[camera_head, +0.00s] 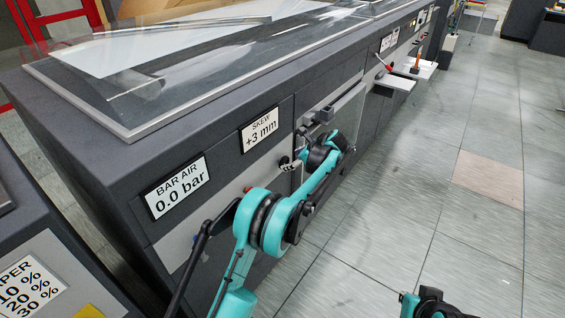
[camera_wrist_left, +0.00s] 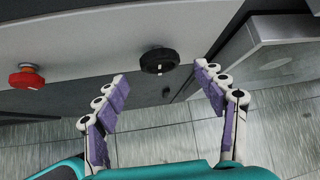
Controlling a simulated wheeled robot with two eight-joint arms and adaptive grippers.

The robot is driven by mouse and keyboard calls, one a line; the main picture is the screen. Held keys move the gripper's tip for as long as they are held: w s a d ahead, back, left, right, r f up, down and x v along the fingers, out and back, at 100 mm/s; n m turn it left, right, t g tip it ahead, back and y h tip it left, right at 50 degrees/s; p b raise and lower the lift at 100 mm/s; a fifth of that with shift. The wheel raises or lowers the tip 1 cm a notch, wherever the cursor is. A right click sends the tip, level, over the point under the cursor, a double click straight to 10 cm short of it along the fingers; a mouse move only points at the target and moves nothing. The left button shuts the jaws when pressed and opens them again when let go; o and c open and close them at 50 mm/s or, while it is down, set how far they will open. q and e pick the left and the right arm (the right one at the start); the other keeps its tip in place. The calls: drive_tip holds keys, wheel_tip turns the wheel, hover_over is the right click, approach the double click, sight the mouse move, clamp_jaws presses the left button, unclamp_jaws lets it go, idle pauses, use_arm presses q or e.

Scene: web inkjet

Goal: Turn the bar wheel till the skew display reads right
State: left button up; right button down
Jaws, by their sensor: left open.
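The skew display (camera_head: 259,129) on the machine's side reads +3 mm. In the left wrist view, a round black wheel (camera_wrist_left: 158,61) with a small white mark sits on the grey panel; I take it for the bar wheel. My left gripper (camera_wrist_left: 162,74) is open and empty, its purple-padded fingers pointing at the panel, with the wheel framed between the fingertips. The wheel seems a little beyond them; I cannot tell the exact gap.
A red knob (camera_wrist_left: 27,77) is left of the wheel in the wrist view. A metal box-like part (camera_wrist_left: 262,50) juts out at right. The bar air display (camera_head: 180,187) reads 0.0 bar. Shelves (camera_head: 395,82) stick out farther along. The tiled floor (camera_head: 400,210) at right is mostly clear.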

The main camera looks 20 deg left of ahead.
sight(286, 162)
use_arm(q)
drive_tip(key=b+x, duration=0.2)
drive_tip(key=x, duration=0.4)
drive_tip(key=shift+a+f, duration=0.2)
drive_tip(key=shift+f, duration=0.05)
drive_tip(key=shift+c, duration=0.2)
drive_tip(key=c, duration=1.1)
